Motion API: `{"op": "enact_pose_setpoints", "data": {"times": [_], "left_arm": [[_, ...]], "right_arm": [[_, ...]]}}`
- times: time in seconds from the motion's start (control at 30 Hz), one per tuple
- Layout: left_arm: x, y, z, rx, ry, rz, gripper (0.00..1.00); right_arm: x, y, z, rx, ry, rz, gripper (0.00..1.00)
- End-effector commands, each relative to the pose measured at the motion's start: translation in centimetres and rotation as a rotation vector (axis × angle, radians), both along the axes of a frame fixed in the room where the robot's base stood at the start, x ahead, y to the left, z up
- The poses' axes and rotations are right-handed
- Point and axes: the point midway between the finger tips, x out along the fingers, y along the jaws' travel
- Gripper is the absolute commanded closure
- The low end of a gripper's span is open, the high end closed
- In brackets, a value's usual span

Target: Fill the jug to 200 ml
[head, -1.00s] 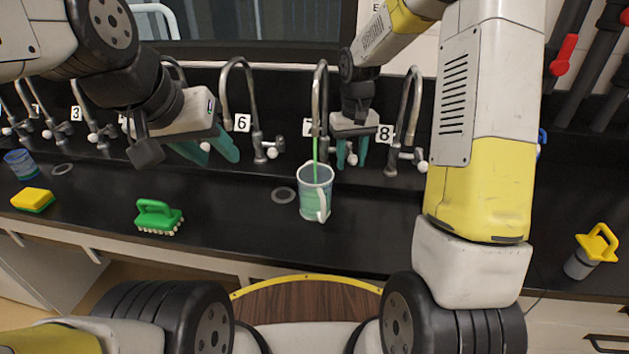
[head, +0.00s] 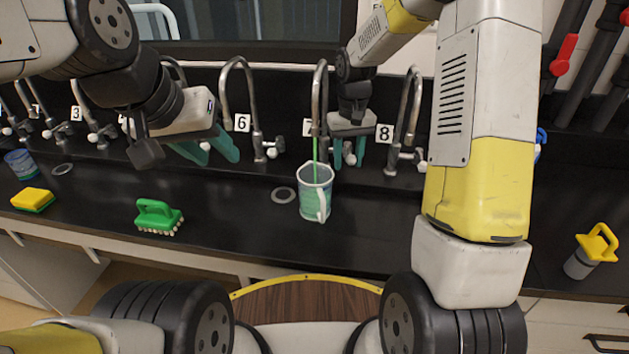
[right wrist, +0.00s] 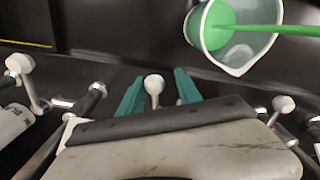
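The jug (head: 315,200) stands upright on the black counter under the tap labelled 7 (head: 319,85). A thin green stream (head: 315,150) runs from that spout into it, and green liquid shows inside; its scale is too small to read. The jug also shows at the top of the right wrist view (right wrist: 220,40). My right gripper (head: 349,160) is at tap 7's white knob (right wrist: 154,84), with its teal fingers apart on either side of it; the knob shows between them without clear contact. My left gripper (head: 217,152) is open and empty, above the counter left of tap 6.
Other numbered taps, such as tap 6 (head: 242,100) and tap 8 (head: 410,110), stand along the back. A green brush (head: 158,216), yellow sponge (head: 33,199) and blue cup (head: 20,163) lie left. A yellow-handled object (head: 592,250) stands far right. The counter front is mostly clear.

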Motion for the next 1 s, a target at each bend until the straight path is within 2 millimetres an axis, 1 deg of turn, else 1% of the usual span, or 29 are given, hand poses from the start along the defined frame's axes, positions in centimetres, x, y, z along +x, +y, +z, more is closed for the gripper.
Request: {"op": "enact_pose_setpoints", "data": {"times": [0.03, 0.1, 0.47, 0.57, 1.0], "left_arm": [[0.0, 0.0, 0.0, 0.0, 0.0, 0.0, 0.6], [0.0, 0.0, 0.0, 0.0, 0.0, 0.0, 0.6], [0.0, 0.0, 0.0, 0.0, 0.0, 0.0, 0.6], [0.0, 0.0, 0.0, 0.0, 0.0, 0.0, 0.6], [0.0, 0.0, 0.0, 0.0, 0.0, 0.0, 0.6]], "right_arm": [[0.0, 0.7, 0.0, 0.001, 0.0, 0.004, 0.6], [-0.1, 1.1, 0.0, 0.0, 0.0, 0.001, 0.6], [0.1, 0.3, 0.2, 0.0, -0.001, 0.0, 0.6], [0.2, 0.3, 1.1, 0.001, -0.004, 0.0, 0.6], [0.2, 0.3, 6.3, 0.001, -0.004, 0.0, 0.6]]}}
